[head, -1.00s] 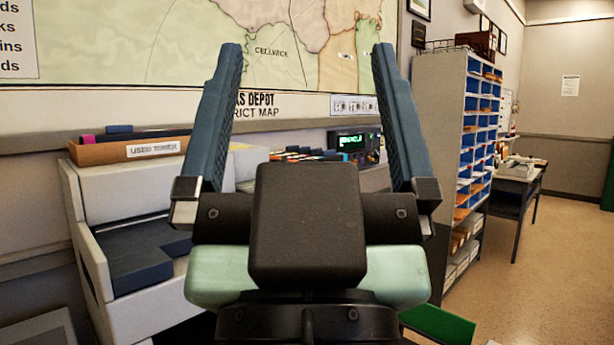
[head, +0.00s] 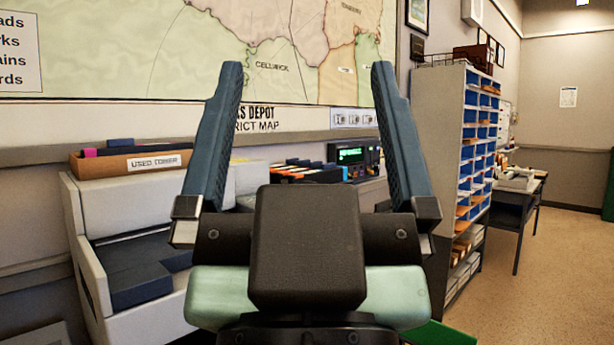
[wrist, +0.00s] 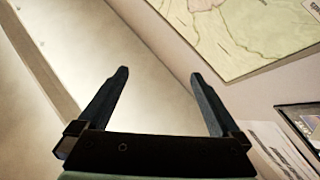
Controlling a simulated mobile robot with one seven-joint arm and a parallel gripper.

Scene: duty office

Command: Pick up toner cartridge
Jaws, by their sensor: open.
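My gripper (head: 307,66) is open and empty, its two blue-grey fingers pointing up in the middle of the head view. I cannot single out the toner cartridge for sure. A cardboard box labelled "USED TONER" (head: 122,164) stands on top of a pale office machine (head: 85,205), left of my gripper. Dark long pieces and a pink-ended piece (head: 89,153) show above its rim. The box's inside is mostly hidden.
A tray of coloured files (head: 305,172) and a device with a green display (head: 352,155) stand behind my gripper. A pigeonhole shelf (head: 450,150) is at the right, with a desk (head: 520,185) beyond. Open floor (head: 560,270) lies at the far right. A wall map (head: 275,65) hangs behind.

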